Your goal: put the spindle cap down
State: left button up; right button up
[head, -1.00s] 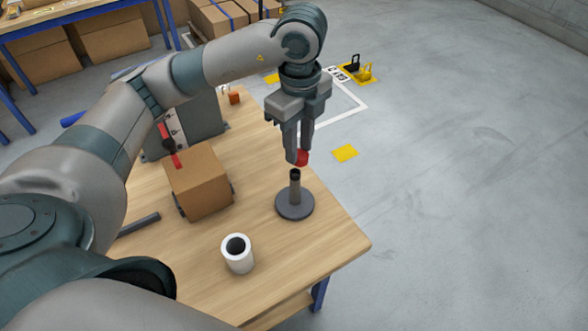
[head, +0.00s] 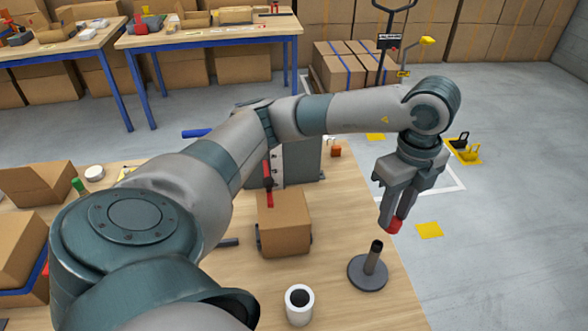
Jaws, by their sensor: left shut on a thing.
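The red spindle cap (head: 394,226) is between the fingertips of my left gripper (head: 392,216), which is shut on it. The gripper points down and holds the cap in the air, above and a little to the right of the spindle's top in the picture. The dark spindle (head: 373,258) stands upright on its round base (head: 367,274) near the table's right edge. The cap and the spindle look apart. My right gripper is not in view.
A cardboard box (head: 284,226) and a white hollow cylinder (head: 299,305) stand on the wooden table (head: 345,215) left of the spindle. A grey metal case (head: 300,163) stands behind the box. More boxes (head: 35,188) are at the left.

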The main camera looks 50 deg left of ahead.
pick_arm(q)
jog(key=r+p, duration=0.3)
jog(key=shift+w+a+r, duration=0.2)
jog(key=shift+a+r, duration=0.1)
jog(key=shift+d+r+p, duration=0.1)
jog(key=shift+r+p, duration=0.4)
jog(key=shift+p, duration=0.05)
jog(key=shift+s, duration=0.1)
jog(key=shift+f, duration=0.1)
